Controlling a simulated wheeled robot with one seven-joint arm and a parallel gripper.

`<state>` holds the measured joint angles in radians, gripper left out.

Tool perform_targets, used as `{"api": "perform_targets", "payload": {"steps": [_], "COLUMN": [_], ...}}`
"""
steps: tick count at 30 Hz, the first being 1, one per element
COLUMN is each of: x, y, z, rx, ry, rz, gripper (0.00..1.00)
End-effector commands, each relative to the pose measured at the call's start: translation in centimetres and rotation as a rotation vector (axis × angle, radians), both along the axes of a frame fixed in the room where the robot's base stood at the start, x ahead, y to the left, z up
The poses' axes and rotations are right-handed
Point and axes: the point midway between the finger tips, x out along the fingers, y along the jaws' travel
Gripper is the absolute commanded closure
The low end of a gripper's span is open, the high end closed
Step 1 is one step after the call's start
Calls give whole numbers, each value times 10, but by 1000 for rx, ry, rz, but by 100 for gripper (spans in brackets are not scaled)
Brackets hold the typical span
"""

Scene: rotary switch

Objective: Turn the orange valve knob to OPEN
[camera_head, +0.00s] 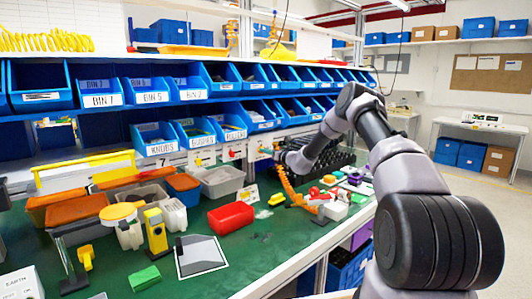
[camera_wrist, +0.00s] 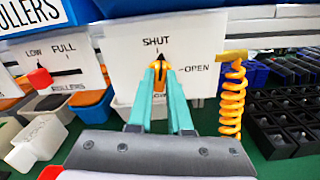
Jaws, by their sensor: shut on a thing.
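The orange valve knob (camera_wrist: 159,83) is on a white panel (camera_wrist: 198,50) and shows between my fingers in the wrist view. The panel reads SHUT above the knob and OPEN to its right; a label below is partly hidden by my fingers. The knob's long axis looks upright, in line with the SHUT mark. My gripper (camera_wrist: 160,70) has its two teal fingers closed on the knob, one on each side. In the head view my gripper (camera_head: 281,155) reaches the panel (camera_head: 260,147) under the blue bins; the knob is too small to make out there.
A coiled orange hose (camera_wrist: 232,98) hangs close on the right. Black compartment trays (camera_wrist: 278,127) lie beyond it. A red bin (camera_head: 230,216) stands on the green bench.

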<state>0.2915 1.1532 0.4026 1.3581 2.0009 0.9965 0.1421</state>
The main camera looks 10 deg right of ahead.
Motion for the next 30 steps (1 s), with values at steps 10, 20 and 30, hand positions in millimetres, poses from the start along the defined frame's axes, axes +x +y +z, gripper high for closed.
{"api": "perform_targets", "payload": {"steps": [10,20,30], "x": [1,1,1], "y": [-1,-2,-3], "z": [-1,-2,-3], "rx": [277,542,817], "ry": [169,331,498], "rz": [0,-1,-1], "gripper": [100,100,100]}}
